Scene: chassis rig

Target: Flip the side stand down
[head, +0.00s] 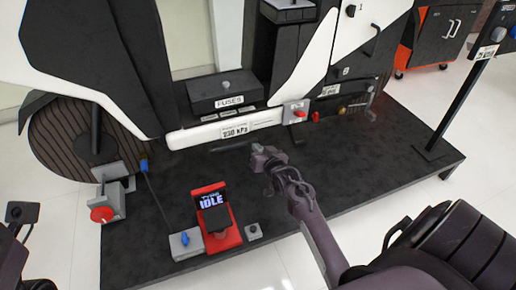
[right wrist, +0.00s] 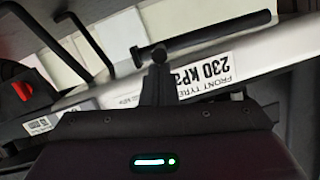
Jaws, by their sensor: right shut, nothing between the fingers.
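A thin black bar (head: 233,147), which looks like the side stand, lies nearly level just below the white beam with the 230 kPa label. The right wrist view shows it as a black rod (right wrist: 215,33) with a rounded end, along the beam's edge. My right gripper (head: 259,152) is shut and empty beside the bar's right end. In the right wrist view its closed fingers (right wrist: 158,65) overlap the beam and point at the rod; I cannot tell whether they touch it. Part of my left arm (head: 20,212) shows at the left edge; its jaws are not clear.
The chassis rig stands on a black platform (head: 350,165). A red tyre-display unit (head: 214,215) and a blue-tipped lever (head: 160,200) stand at the front left. A red switch (head: 298,115) sits right of the beam. A post (head: 465,90) rises at the right.

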